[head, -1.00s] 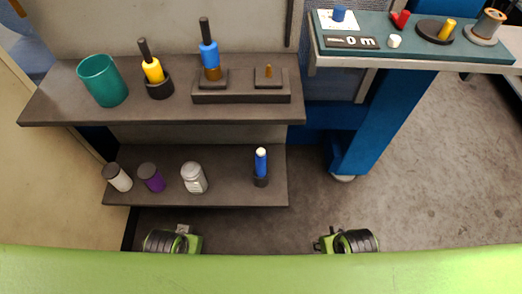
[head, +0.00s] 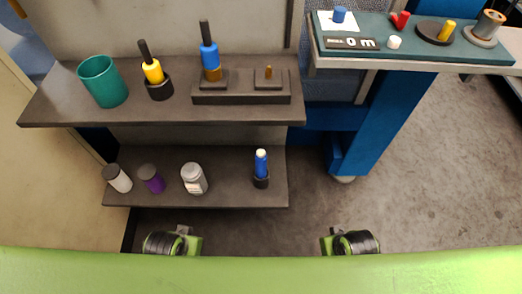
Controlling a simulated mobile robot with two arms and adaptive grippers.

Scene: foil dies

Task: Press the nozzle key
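A teal control board (head: 466,58) stands at the upper right. It carries a blue cylinder (head: 340,14) on a white plate, a red piece (head: 400,19), a small white knob (head: 394,42), and a yellow peg (head: 446,31) on a dark disc. No label shows which piece is the nozzle key. Only green and black parts of my two arms show at the bottom edge, well below the board. My gripper fingers are not visible.
A grey spool (head: 487,26) stands at the board's right end. The upper left shelf (head: 60,105) holds a teal cup (head: 103,80), yellow and blue handled tools and a dark block. The lower shelf (head: 225,196) holds several small bottles. The floor at right is clear.

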